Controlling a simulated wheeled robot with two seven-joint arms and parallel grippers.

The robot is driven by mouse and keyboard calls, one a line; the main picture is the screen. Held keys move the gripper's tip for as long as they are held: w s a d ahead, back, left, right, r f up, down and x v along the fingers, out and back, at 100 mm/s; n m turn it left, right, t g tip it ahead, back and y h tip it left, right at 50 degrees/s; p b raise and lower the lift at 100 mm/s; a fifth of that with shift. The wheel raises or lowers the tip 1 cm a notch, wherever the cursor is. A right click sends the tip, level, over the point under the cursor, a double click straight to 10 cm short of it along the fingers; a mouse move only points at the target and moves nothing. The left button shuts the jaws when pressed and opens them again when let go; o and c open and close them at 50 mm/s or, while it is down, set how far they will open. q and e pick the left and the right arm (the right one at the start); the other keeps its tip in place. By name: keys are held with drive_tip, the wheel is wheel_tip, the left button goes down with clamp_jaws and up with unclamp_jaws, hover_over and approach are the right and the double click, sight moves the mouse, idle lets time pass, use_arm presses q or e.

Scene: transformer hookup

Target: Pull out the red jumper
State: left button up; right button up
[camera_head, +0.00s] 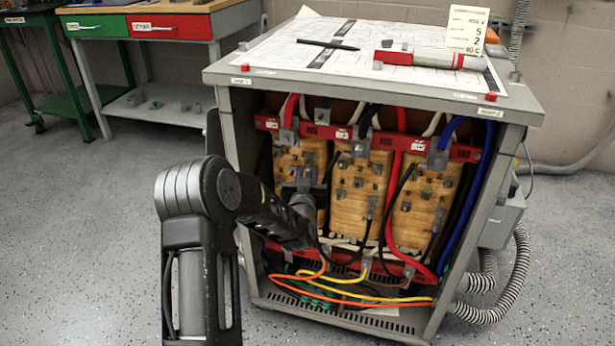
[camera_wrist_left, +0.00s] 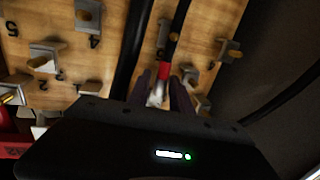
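My left gripper (camera_head: 303,188) reaches into the open front of the grey transformer cabinet (camera_head: 370,85), at the leftmost wooden-faced winding (camera_head: 300,158). In the left wrist view its two dark fingers (camera_wrist_left: 165,92) stand either side of a silver cable end. That end belongs to a black lead with a red band (camera_wrist_left: 164,70), in front of the wooden panel (camera_wrist_left: 110,55). Whether the fingers press on it cannot be told. The head view hides this spot behind my gripper and arm. I cannot confirm that this lead is the red jumper. My right gripper is not in view.
Metal tap terminals (camera_wrist_left: 90,15) stick out around the fingers, and a thick black cable (camera_wrist_left: 132,48) runs close by. Red cables (camera_head: 396,185) and blue cables (camera_head: 480,190) hang farther right. Orange and yellow wires (camera_head: 350,290) cross the cabinet bottom.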

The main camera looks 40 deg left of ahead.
use_arm(q)
drive_tip(key=shift+c, duration=0.6)
clamp_jaws()
idle(0.3)
